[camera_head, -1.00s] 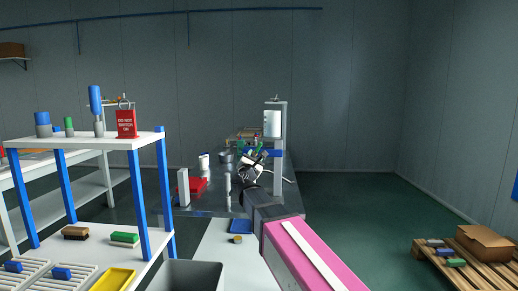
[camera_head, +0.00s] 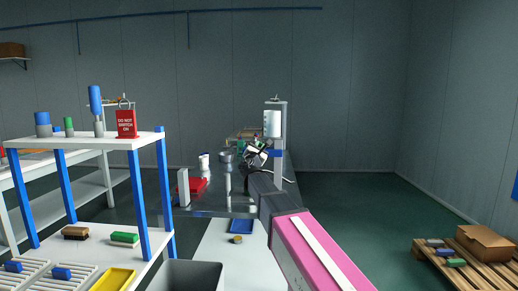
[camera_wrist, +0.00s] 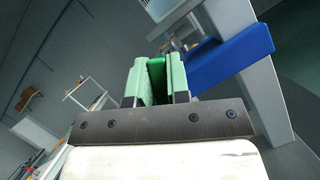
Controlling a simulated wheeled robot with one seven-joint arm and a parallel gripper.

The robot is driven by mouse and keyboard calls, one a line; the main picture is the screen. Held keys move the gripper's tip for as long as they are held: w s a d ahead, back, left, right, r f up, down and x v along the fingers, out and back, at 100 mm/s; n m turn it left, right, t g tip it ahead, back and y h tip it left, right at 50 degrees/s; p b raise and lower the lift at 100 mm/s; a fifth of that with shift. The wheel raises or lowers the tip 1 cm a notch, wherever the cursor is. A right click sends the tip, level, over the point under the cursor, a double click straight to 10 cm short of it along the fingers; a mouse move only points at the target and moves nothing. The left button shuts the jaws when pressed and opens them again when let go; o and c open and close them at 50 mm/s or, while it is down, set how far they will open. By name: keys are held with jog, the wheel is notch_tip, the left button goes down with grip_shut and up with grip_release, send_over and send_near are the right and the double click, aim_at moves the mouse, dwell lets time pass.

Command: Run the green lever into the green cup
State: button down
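My gripper (camera_head: 257,155) is beside the grey post at the far end of the dark bench, small in the head view. In the wrist view, the gripper (camera_wrist: 157,78) shows two light green finger-like parts with a darker green strip between them. I cannot tell whether that strip is the green lever or the fingers' inner faces. Small green bits (camera_head: 262,146) show by the gripper in the head view, too small to identify. I cannot make out the green lever or the green cup for certain.
The grey post (camera_head: 280,175) carries a white cylinder (camera_head: 271,123) and a blue bracket, which is close to the right of the gripper in the wrist view (camera_wrist: 230,56).

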jog(key=shift+d+f+m+g+h, duration=0.2)
jog(key=shift+m+g+h, duration=0.1)
jog(key=shift+m, duration=0.65)
jog(key=shift+d+f+m+g+h, duration=0.15)
jog(key=shift+d+m+g+h, duration=0.15)
jog(key=shift+m, duration=0.7)
jog(key=shift+d+f+m+g+h, duration=0.2)
jog(key=shift+m+g+h, duration=0.1)
jog(key=shift+m, duration=0.65)
jog(key=c, duration=1.1)
grip_release()
jog(key=v, duration=1.1)
jog(key=shift+w, duration=0.1)
